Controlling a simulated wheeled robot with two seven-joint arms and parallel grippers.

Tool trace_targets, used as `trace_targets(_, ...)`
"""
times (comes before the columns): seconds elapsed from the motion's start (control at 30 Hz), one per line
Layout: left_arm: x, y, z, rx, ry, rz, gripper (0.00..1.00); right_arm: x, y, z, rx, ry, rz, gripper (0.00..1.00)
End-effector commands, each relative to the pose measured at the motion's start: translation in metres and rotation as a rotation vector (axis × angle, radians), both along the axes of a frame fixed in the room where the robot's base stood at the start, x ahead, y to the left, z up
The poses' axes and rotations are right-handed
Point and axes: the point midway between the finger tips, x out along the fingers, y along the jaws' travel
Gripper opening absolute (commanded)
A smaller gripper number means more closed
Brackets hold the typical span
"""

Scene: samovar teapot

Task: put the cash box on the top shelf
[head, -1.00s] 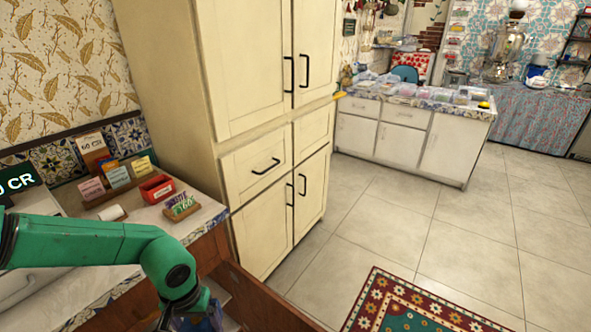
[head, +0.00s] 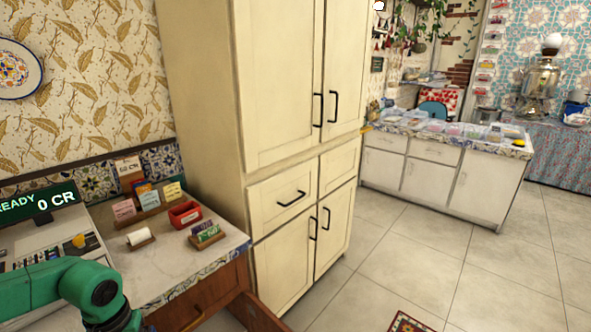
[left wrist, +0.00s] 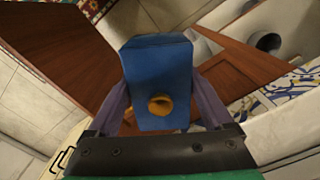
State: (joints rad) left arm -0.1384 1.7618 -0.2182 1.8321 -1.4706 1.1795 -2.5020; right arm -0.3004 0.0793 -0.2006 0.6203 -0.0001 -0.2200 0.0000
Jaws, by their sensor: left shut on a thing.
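The cash box is a blue box (left wrist: 158,68) with a round yellow knob, seen in the left wrist view. My left gripper (left wrist: 160,112) is shut on it, with a purple finger on each side. In the head view only my green left arm shows at the lower left; the gripper and box are below the frame. A tall cream cabinet (head: 272,140) with closed doors and a drawer stands in the middle of the head view. No open top shelf can be made out. My right gripper is in neither view.
A counter (head: 168,262) with a cash register (head: 50,235), a red box (head: 185,214), a paper roll (head: 139,237) and card holders is at the left. Open wooden panels (left wrist: 60,50) surround the box in the wrist view. Tiled floor (head: 400,250) is free at the right.

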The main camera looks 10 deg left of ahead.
Motion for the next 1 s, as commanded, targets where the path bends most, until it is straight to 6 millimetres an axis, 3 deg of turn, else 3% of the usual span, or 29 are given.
trace_targets(0.2,-0.013,-0.003,-0.014,0.001,0.003,0.026,0.16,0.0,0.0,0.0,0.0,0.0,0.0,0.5)
trace_targets(0.57,-0.013,-0.043,-0.035,-0.008,-0.007,-0.014,0.16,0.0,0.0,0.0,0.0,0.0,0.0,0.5)
trace_targets(0.77,-0.006,-0.081,-0.042,-0.008,-0.009,-0.094,0.16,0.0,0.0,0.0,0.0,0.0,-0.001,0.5)
trace_targets(1.0,0.008,-0.144,-0.039,-0.003,-0.008,-0.263,0.16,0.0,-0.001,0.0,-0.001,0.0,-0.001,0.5)
